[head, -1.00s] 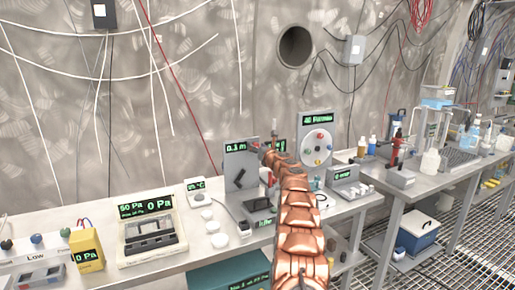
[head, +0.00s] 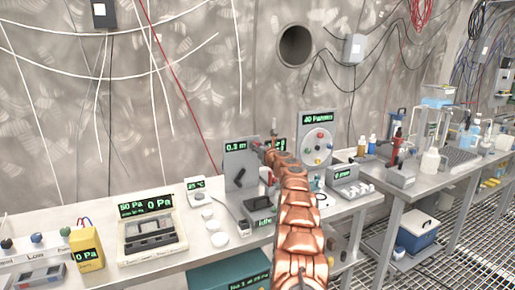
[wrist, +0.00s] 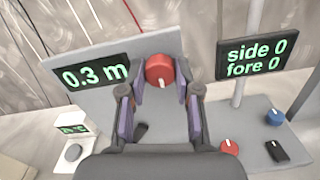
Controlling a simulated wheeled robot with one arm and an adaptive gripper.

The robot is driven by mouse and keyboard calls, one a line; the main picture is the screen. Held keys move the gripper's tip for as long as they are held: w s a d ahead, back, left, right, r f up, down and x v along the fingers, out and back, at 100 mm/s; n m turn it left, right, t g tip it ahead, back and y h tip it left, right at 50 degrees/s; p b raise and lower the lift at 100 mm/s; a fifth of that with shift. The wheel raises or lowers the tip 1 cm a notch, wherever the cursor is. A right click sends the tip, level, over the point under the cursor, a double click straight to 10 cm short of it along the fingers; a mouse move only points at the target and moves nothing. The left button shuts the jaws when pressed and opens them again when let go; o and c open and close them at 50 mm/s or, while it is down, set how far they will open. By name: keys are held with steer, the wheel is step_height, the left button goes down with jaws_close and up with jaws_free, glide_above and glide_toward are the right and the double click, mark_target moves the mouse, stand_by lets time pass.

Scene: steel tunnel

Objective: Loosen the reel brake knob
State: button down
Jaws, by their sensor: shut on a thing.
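The red round knob (wrist: 158,70) with a white pointer mark sits on the grey panel (wrist: 95,110) with the "0.3 m" display in the wrist view. The white mark points down in the picture. My gripper (wrist: 161,88) has a finger on each side of the knob and is shut on it. In the head view, the same grey panel (head: 235,158) stands on the bench behind my copper arm. The knob and my fingertips are mostly hidden there by the arm.
A "side 0 fore 0" display (wrist: 254,54) on a post stands right of the panel. A smaller red knob (wrist: 229,147), a blue knob (wrist: 274,116) and a black switch (wrist: 277,151) lie below it. A dial panel (head: 318,147) stands right of my arm.

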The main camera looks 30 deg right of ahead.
steer(key=n+b, duration=0.1)
steer(key=n, duration=1.2)
steer(key=n+b, duration=0.2)
steer(key=n, duration=1.1)
steer(key=shift+d+r+n, duration=0.15)
steer(key=shift+d+n, duration=0.05)
steer(key=shift+n, duration=0.2)
steer(key=shift+a+n+p, duration=0.1)
steer(key=shift+n+p, duration=0.75)
steer(key=shift+n, duration=3.55)
